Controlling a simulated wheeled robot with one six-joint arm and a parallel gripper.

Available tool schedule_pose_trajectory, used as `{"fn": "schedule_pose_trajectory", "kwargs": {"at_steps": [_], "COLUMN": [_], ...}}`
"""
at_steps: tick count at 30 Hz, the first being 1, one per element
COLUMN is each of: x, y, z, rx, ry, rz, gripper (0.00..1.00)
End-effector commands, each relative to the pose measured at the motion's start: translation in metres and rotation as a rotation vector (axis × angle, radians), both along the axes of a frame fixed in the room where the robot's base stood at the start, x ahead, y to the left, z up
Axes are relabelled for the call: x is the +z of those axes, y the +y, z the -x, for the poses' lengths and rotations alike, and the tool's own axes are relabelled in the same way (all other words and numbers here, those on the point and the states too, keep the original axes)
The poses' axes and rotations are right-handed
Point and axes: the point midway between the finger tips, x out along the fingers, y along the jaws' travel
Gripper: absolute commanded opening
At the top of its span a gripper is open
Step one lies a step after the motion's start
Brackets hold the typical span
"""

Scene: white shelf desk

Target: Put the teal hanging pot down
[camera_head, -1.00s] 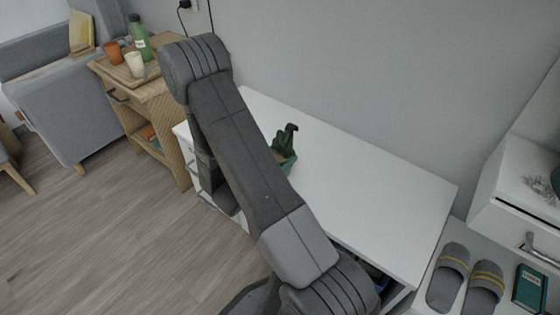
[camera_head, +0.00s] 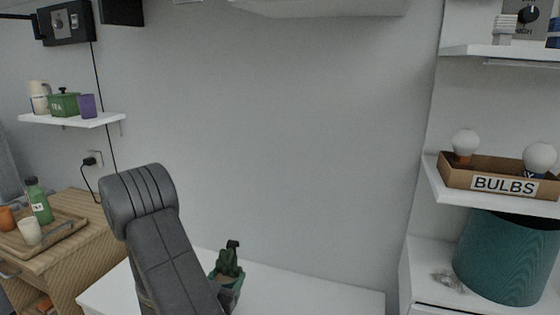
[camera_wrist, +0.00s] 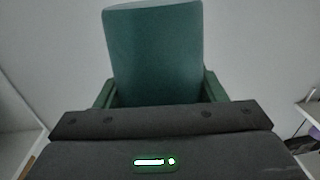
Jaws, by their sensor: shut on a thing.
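The teal pot (camera_wrist: 155,45) fills the upper middle of the wrist view, between the dark green fingers of my gripper (camera_wrist: 158,88). My gripper is shut on it.
The desk top right of the pot looks clear, with a plain grey wall behind. A wooden cabinet with a tray (camera_head: 50,236) stands left. At right are a BULBS box (camera_head: 505,186) on a shelf and a large teal round container (camera_head: 508,258) below it.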

Motion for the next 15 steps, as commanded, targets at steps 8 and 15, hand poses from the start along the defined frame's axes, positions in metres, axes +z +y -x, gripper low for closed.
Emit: {"fn": "schedule_pose_trajectory", "kwargs": {"at_steps": [8, 15], "x": [0.001, -0.003], "y": [-0.054, -0.095], "z": [-0.027, -0.039], "rx": [0.066, 0.134], "ry": [0.001, 0.001], "rz": [0.001, 0.001], "gripper": [0.23, 0.23]}}
